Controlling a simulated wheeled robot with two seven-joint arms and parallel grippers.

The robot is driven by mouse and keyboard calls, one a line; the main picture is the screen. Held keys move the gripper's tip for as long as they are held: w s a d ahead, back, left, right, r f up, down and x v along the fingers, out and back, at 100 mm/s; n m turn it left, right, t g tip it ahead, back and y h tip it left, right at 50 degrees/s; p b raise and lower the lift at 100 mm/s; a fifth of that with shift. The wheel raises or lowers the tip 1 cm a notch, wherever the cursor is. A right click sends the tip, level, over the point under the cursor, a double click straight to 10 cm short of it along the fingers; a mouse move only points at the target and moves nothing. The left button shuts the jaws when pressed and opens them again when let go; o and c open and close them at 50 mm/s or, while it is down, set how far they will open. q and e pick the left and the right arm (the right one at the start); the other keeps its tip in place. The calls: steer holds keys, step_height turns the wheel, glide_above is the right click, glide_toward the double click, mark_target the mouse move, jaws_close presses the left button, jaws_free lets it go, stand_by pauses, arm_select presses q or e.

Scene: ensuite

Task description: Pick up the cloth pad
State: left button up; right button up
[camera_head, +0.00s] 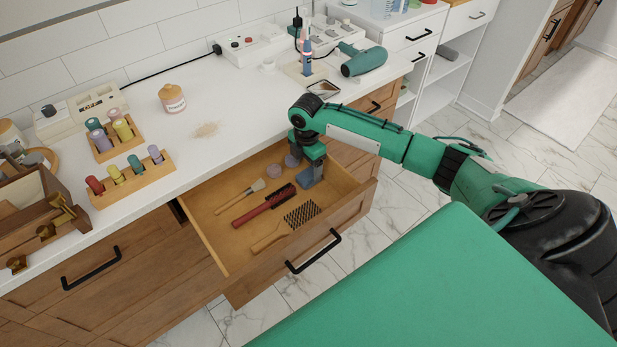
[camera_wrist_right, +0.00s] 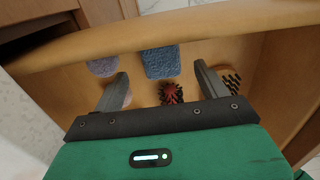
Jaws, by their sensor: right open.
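The cloth pad seems to be the blue, textured, squarish pad (camera_wrist_right: 160,62) in the right wrist view. It lies in the open drawer (camera_head: 225,248), near one wall. My right gripper (camera_wrist_right: 161,74) is open, and the pad shows ahead between its fingertips, with no clear contact. In the head view the right gripper (camera_head: 305,172) points down into the drawer's far right part and partly hides the blue pad (camera_head: 312,176). My left gripper is not in view.
The drawer also holds a round purple item (camera_wrist_right: 102,68), a red brush (camera_head: 265,204), a paddle hairbrush (camera_head: 300,215) and a wooden brush (camera_head: 240,195). Drawer walls stand close around the gripper. The white counter (camera_head: 235,115) above carries a hair dryer (camera_head: 364,61) and other items.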

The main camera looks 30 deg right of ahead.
mark_target(306, 176)
steer(key=f, duration=0.3)
steer(key=shift+s+a+f, duration=0.1)
steer(key=shift+a+f, duration=0.15)
steer(key=shift+f, duration=0.7)
steer(key=shift+c, duration=0.7)
steer(key=c, duration=0.9)
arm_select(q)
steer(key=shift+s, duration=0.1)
